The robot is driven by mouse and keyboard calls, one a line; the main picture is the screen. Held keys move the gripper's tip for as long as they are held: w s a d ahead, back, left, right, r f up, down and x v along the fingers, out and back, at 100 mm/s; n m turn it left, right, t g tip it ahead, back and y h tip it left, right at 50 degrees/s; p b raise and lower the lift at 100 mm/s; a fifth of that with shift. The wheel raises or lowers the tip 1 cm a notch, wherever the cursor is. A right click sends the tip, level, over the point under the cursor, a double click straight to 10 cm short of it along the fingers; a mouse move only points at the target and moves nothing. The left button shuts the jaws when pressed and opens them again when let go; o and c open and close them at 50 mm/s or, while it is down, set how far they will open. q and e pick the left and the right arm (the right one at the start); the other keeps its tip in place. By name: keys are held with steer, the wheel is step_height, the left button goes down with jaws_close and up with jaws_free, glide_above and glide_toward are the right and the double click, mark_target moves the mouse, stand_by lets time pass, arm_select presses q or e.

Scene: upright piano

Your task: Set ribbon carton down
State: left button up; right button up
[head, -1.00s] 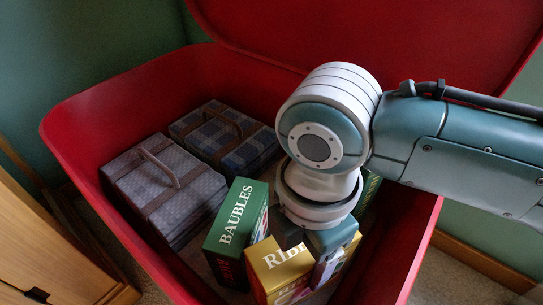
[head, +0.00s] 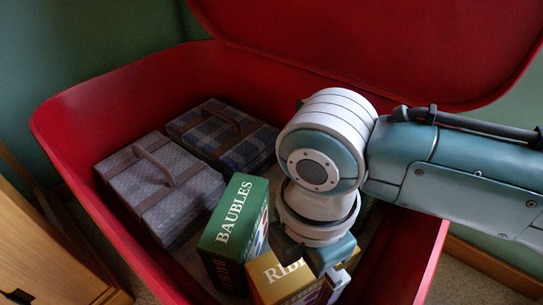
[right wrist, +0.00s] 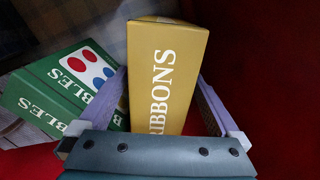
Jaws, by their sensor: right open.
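The ribbon carton (head: 278,277) is a gold box marked RIBBONS. It stands inside the red chest, beside the green baubles carton (head: 233,228). In the right wrist view the ribbon carton (right wrist: 166,70) sits between the two lilac fingers of my right gripper (right wrist: 163,78). The fingers are spread, with a gap visible on the right side of the carton. In the head view my right gripper (head: 318,262) is over the carton and hides part of it. The carton's underside is hidden. My left gripper is not in view.
The red chest (head: 75,113) has its lid (head: 400,45) raised behind. A grey case (head: 160,190) and a blue plaid case (head: 222,133) lie at its left. A wooden cabinet (head: 35,255) is outside at left.

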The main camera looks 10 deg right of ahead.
step_height(320, 180, up, 12)
steer(key=p, duration=0.9)
steer(key=shift+r, duration=0.2)
steer(key=s+a+m, duration=0.1)
steer(key=s+a+m+y, duration=0.2)
steer(key=shift+s+a+r+m+t, duration=0.3)
steer(key=shift+s+a+r+m, duration=0.05)
steer(key=shift+r+m, duration=0.05)
steer(key=s+d+r+m+t+h, duration=0.1)
steer(key=s+d+r+m, duration=0.1)
steer(key=d+m, duration=0.4)
steer(key=s+d+r+m+t, duration=0.2)
steer(key=s+d+m, duration=0.3)
steer(key=d+m, duration=0.2)
steer(key=shift+s+r+m+h, duration=0.25)
steer(key=shift+m+h, duration=0.15)
steer(key=shift+m, duration=0.8)
